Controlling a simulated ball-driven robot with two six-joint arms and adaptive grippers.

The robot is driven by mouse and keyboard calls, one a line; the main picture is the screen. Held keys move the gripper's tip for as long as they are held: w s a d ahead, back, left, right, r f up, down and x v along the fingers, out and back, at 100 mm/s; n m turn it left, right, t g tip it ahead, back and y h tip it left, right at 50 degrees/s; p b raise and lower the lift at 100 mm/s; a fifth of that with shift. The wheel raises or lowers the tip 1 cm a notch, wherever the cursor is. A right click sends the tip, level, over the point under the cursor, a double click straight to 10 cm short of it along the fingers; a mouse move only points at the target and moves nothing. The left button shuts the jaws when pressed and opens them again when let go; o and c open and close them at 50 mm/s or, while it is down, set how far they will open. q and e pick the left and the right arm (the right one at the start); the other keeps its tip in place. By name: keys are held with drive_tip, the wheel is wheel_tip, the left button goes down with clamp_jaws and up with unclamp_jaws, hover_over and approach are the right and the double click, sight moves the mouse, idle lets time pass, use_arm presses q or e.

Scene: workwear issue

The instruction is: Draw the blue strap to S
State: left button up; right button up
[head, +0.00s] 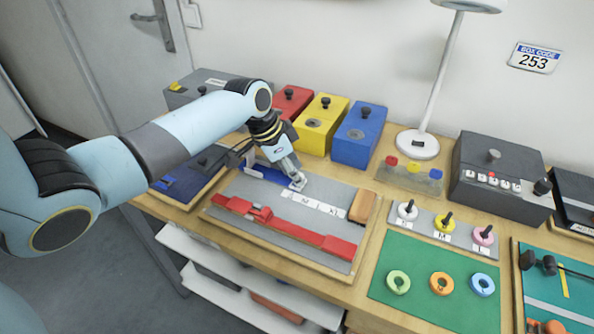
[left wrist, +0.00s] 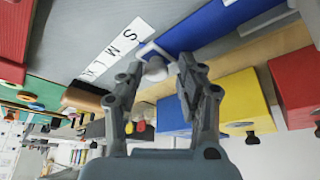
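The blue strap (head: 268,174) lies along the back of a grey board (head: 235,187), and it also shows in the left wrist view (left wrist: 205,27). A white end frame with a pale round knob (left wrist: 155,69) is at its free end. The white size label strip (head: 318,204) starts with S (left wrist: 128,35) close to that end, then M, L and XL. My left gripper (head: 297,180) points down at the strap's end. Its fingers (left wrist: 158,72) stand on either side of the knob, with small gaps visible. My right gripper is not in view.
A red strap (head: 310,238) with a red slider lies along the board's front. A tan block (head: 363,206) sits at the board's right end. Red (head: 289,104), yellow (head: 322,122) and blue (head: 359,134) boxes stand behind. A green mat (head: 420,300) with rings lies right.

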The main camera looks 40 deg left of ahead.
use_arm(q)
drive_tip(key=shift+o, duration=0.7)
drive_tip(key=v, duration=1.2)
drive_tip(key=shift+f, duration=0.1)
